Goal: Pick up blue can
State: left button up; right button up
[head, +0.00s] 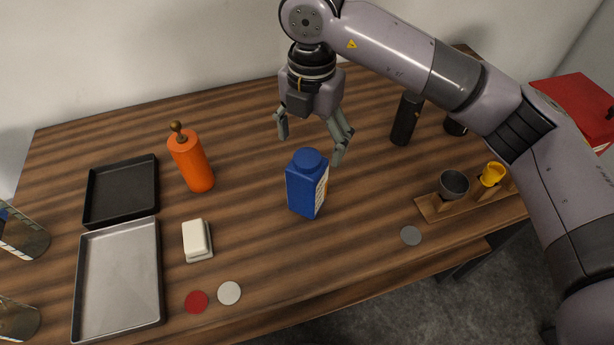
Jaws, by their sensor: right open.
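The blue can (304,186) is a dark blue, box-shaped container with a round blue cap and a printed label on its right side. It stands upright on the wooden table (375,240), near the middle of the head view. My right gripper (311,142) comes in from the upper right and hangs above and just behind the can. Its fingers are spread apart and point down, with nothing between them. One finger shows close beside the cap on the right; I cannot tell whether it touches. My left gripper is out of view.
An orange bottle (191,163) stands left of the can. A black tray (121,192), a grey tray (119,280) and a white block (196,239) lie further left. A black cylinder (405,119) and a wooden holder with cups (437,208) stand right. Flat discs (229,293) lie in front.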

aim_at(311, 160)
notch_tip(311, 160, down, 6)
jog(key=shift+r+p, duration=0.2)
jog(key=shift+p, duration=0.55)
notch_tip(311, 160, down, 2)
jog(key=shift+w+f, duration=0.15)
jog(key=shift+f+p, duration=0.25)
jog(key=shift+p, duration=0.3)
jog(key=f, duration=0.1)
jog(key=f+p, duration=0.2)
jog(key=shift+w+a+f, duration=0.2)
jog(key=shift+a+f, duration=0.1)
jog(key=shift+f, duration=0.55)
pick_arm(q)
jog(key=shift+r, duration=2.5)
pick_arm(e)
jog(key=shift+r, duration=0.1)
jog(key=c, duration=1.6)
